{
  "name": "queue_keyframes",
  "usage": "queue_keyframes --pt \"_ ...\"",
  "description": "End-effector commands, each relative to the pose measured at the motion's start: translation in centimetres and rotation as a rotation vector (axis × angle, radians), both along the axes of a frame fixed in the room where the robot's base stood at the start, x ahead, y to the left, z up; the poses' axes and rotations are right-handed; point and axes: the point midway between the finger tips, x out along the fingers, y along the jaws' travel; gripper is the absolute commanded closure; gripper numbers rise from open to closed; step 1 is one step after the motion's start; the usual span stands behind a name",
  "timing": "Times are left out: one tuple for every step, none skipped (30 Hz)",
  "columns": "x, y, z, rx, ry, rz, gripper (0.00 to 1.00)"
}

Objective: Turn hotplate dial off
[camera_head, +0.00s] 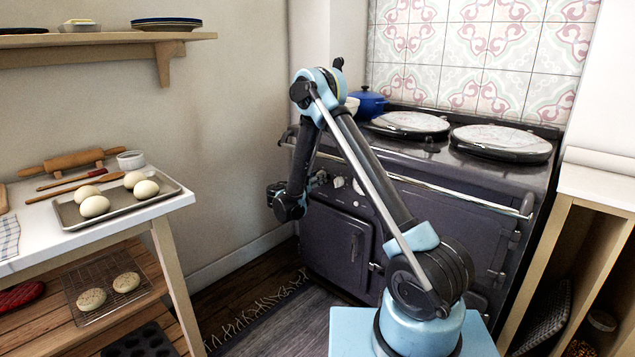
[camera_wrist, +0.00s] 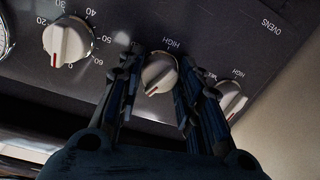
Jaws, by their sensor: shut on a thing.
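A row of white dials sits on the dark panel of the range cooker (camera_head: 340,225). In the wrist view my gripper (camera_wrist: 158,68) has one finger on each side of the middle dial (camera_wrist: 160,73) and is shut on it. This dial has a red mark on its grip, at the lower left, and the word HIGH is printed above it. I cannot read a name that tells which dial is the hotplate's. In the head view my gripper (camera_head: 279,196) is at the cooker's left front, and my arm hides part of the panel.
A timer-like dial (camera_wrist: 68,41) with numbers is left of the held dial. Another dial (camera_wrist: 231,98) is close to my right finger. A rail (camera_head: 455,194) runs along the cooker's front. A table with a tray (camera_head: 72,212) of dough balls stands at left.

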Motion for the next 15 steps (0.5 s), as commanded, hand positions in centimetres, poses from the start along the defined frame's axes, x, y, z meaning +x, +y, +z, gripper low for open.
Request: queue_keyframes --pt "-0.03 -0.11 0.0 -0.032 0.026 -0.003 0.91" --pt "-0.02 -0.12 0.0 -0.053 0.042 -0.002 0.91" --pt "-0.02 -0.12 0.01 -0.08 0.064 -0.002 0.91" --pt "-0.01 -0.11 0.02 -0.1 0.079 -0.002 0.91" --pt "-0.01 -0.11 0.02 -0.118 0.094 -0.002 0.91" --pt "-0.01 -0.1 0.01 -0.142 0.112 -0.002 0.91" --pt "-0.01 -0.1 0.02 -0.159 0.126 -0.001 0.91" --pt "-0.01 -0.1 0.02 -0.176 0.139 -0.002 0.91" --pt "0.0 -0.09 0.02 -0.196 0.156 -0.001 0.91" --pt "0.0 -0.09 0.02 -0.211 0.167 -0.001 0.91" --pt "0.0 -0.09 0.02 -0.225 0.178 -0.001 0.91" --pt "0.0 -0.09 0.03 -0.242 0.191 -0.001 0.91" --pt "0.0 -0.09 0.03 -0.253 0.2 -0.001 0.91" --pt "0.01 -0.1 0.03 -0.264 0.209 -0.001 0.91" --pt "0.0 -0.08 0.03 -0.277 0.219 -0.001 0.91"
